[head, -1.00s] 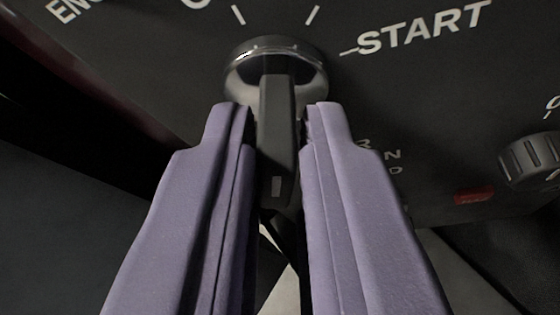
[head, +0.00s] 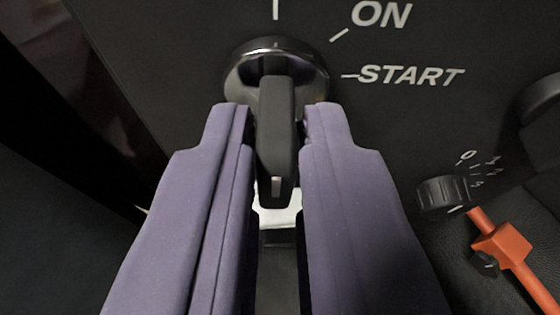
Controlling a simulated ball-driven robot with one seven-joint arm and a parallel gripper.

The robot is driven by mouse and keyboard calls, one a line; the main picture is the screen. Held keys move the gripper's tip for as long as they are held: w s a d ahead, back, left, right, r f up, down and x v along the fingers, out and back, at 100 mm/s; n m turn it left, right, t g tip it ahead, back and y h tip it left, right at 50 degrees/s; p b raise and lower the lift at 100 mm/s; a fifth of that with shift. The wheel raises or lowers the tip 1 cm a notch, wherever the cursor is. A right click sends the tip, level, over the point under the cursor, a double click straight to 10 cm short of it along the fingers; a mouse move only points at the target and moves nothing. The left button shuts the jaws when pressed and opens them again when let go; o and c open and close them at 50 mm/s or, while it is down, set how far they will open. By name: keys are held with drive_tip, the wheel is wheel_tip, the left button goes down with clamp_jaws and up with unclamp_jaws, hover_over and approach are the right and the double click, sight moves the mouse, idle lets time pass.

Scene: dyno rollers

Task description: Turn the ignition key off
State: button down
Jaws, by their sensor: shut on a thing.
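The ignition key (head: 276,140) is a dark, flat handle with a small white mark near its lower end. It sticks out of a round, shiny black switch collar (head: 238,75) on the dark panel. My gripper (head: 277,122) has purple fingers on both sides of the key handle and is shut on it. In the picture the key stands upright, in line with a white tick (head: 275,9) above the collar. That tick's label is out of view. The ON label (head: 381,14) and the START label (head: 411,76) are to the right of the collar.
A small black knob (head: 442,193) with numbers around it is at the right. An orange-red lever (head: 503,246) is below it. Part of another dark round thing (head: 540,99) shows at the right edge.

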drive_tip(key=shift+f, duration=0.1)
drive_tip(key=c, duration=1.2)
unclamp_jaws()
drive_tip(key=shift+a, duration=0.1)
drive_tip(key=shift+s, duration=0.1)
drive_tip(key=shift+s+r, duration=0.3)
drive_tip(key=p+v, duration=0.2)
drive_tip(key=v, duration=0.4)
drive_tip(key=shift+s+p, duration=0.35)
drive_tip(key=shift+s, duration=0.05)
drive_tip(key=shift+r, duration=0.1)
